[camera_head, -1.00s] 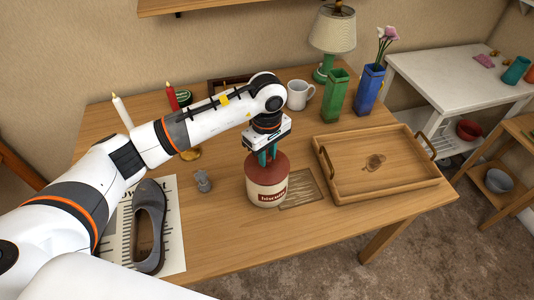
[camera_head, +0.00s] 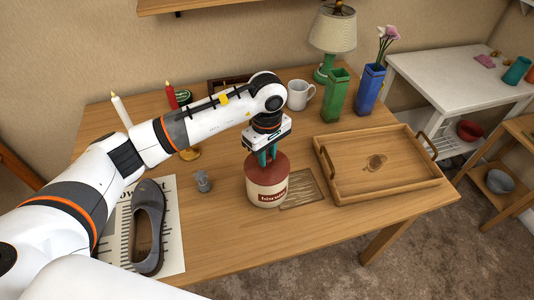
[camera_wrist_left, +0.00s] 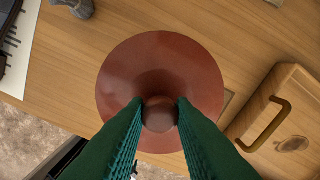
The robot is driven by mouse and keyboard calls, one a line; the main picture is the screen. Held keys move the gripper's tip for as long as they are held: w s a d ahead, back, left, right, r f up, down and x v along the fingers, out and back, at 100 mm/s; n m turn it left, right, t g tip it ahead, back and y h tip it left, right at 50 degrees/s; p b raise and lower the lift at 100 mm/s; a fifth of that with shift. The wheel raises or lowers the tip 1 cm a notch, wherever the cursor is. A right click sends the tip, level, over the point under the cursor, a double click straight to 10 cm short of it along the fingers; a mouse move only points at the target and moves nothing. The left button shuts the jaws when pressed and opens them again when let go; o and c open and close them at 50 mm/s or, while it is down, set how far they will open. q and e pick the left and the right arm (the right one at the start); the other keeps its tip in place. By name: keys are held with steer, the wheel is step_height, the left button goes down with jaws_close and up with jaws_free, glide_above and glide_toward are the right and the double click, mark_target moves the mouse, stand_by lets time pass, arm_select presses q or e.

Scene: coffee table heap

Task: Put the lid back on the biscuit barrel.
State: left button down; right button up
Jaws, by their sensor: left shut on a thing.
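The biscuit barrel (camera_head: 267,189) is a cream, red-labelled pot standing upright on the wooden table. Its red-brown lid (camera_head: 277,166) sits at the barrel's top; in the head view I see no clear gap between them. My left gripper (camera_head: 267,158) comes straight down from above. In the left wrist view its green fingers (camera_wrist_left: 160,115) are shut on the round knob in the middle of the lid (camera_wrist_left: 205,75). The lid hides the barrel's rim in that view. My right gripper is not in view.
A wooden tray (camera_head: 338,187) stands to the right of the barrel, with a slatted mat (camera_head: 302,190) between. A small grey figure (camera_head: 203,181) and a grey shoe (camera_head: 148,225) lie left. A mug (camera_head: 298,95) and green vase (camera_head: 335,95) stand behind.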

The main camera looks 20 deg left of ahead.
arm_select(q)
steer(key=shift+b, duration=0.3)
stand_by(0.5)
stand_by(0.4)
steer(key=c, duration=0.7)
jaws_free()
steer(key=shift+o, duration=0.2)
steer(key=shift+r, duration=0.15)
steer(key=shift+r+p, duration=1.55)
steer(key=shift+r, duration=1.8)
jaws_close()
